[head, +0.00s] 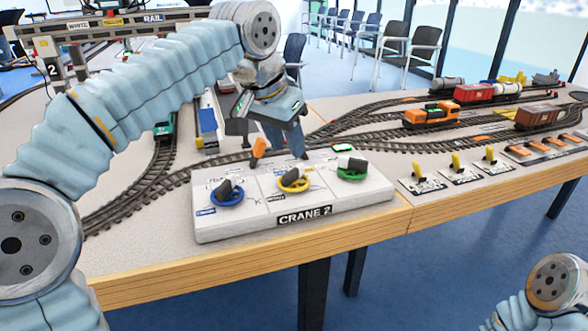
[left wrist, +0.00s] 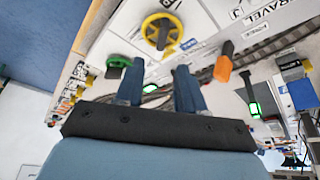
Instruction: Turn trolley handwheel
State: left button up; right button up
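The white CRANE 2 control box (head: 330,205) stands at the table's front edge. It carries a blue handwheel (head: 228,197), a yellow handwheel (head: 292,186) and a green handwheel (head: 352,174), left to right. I cannot read which label says trolley. My left gripper (head: 287,150) points down near the box's back edge, behind the yellow wheel. In the left wrist view its two fingers (left wrist: 157,70) are apart with nothing between them. The yellow wheel (left wrist: 162,32) lies just beyond the fingertips, and the green wheel (left wrist: 118,76) is beside them. My right gripper is out of view.
Curved model tracks (head: 150,185) run behind the box. Several yellow-handled levers (head: 456,163) and an orange locomotive (head: 433,115) stand to the right.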

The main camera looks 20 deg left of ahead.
aim_at(296, 168)
pick_arm(q)
jog(key=b+x, duration=0.1)
jog(key=x, duration=0.6)
jog(key=shift+c, duration=0.3)
grip_shut()
